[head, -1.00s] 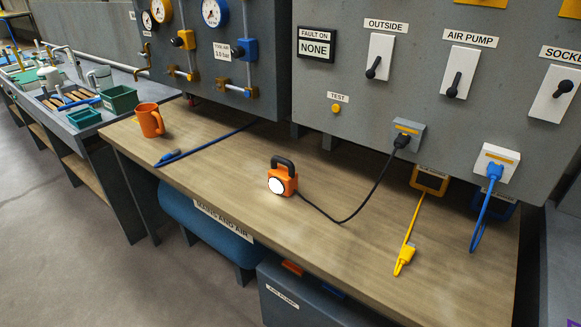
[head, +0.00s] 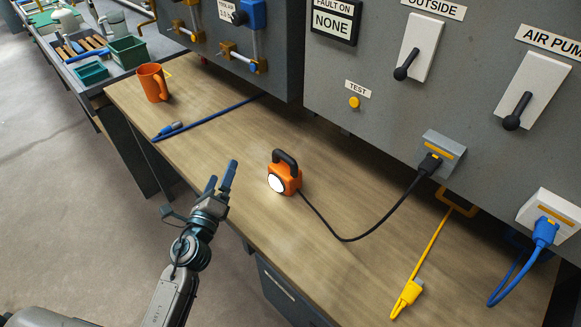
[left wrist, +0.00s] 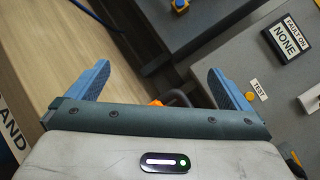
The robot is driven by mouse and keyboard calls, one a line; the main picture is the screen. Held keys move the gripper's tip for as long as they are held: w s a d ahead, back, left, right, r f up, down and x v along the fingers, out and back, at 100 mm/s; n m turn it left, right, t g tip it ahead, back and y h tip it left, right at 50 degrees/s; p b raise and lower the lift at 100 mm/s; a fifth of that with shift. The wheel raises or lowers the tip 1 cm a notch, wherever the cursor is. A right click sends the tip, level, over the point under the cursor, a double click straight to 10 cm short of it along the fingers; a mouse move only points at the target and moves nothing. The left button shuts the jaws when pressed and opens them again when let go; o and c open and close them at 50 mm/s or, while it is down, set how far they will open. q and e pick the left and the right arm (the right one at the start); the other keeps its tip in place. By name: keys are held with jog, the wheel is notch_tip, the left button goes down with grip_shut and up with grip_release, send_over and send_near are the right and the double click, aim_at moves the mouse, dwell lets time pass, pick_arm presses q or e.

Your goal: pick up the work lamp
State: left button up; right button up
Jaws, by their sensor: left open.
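The work lamp (head: 284,176) is a small orange lamp with a black handle on top and a lit round white face. It stands upright on the wooden bench top, and a black cord runs from it to a socket on the panel. My left gripper (head: 220,180) is open and empty, to the left of the lamp and apart from it in the head view. In the left wrist view the open fingers (left wrist: 160,88) show blue pads. Only a bit of the lamp's orange body and dark handle (left wrist: 178,98) shows there, mostly hidden behind the gripper. My right gripper is not in view.
The grey panel (head: 370,110) with switches rises behind the lamp. The bench around the lamp is mostly clear.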

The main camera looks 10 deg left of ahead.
aim_at(288, 166)
pick_arm(q)
jog(key=w+d+f+m+g+h, duration=0.1)
jog(key=d+m+h, duration=0.2)
jog(key=m, duration=0.2)
jog(key=w+d+f+m+g+h, duration=0.1)
jog(key=d+f+m+g+h, duration=0.1)
jog(key=m, duration=0.3)
jog(key=w+d+f+m+g+h, duration=0.1)
jog(key=d+m+h, duration=0.2)
jog(key=m+h, duration=0.1)
jog(key=shift+d+f+m+g, duration=0.3)
jog(key=shift+m, duration=0.6)
jog(key=shift+w+d+f+m, duration=0.15)
jog(key=shift+d+m, duration=0.05)
jog(key=shift+m, duration=0.1)
jog(key=p+x, duration=0.1)
jog(key=x, duration=0.4)
jog(key=shift+w+d+p, duration=0.1)
jog(key=shift+d+p, duration=0.15)
jog(key=shift+p, duration=0.05)
jog(key=p+x, duration=0.2)
jog(key=x, duration=0.2)
jog(key=shift+w+d, duration=0.1)
jog(key=shift+w, duration=0.25)
jog(key=shift+w+d+f, duration=0.1)
jog(key=shift+w+d, duration=0.05)
jog(key=shift+c, duration=1.1)
jog(key=c, duration=0.9)
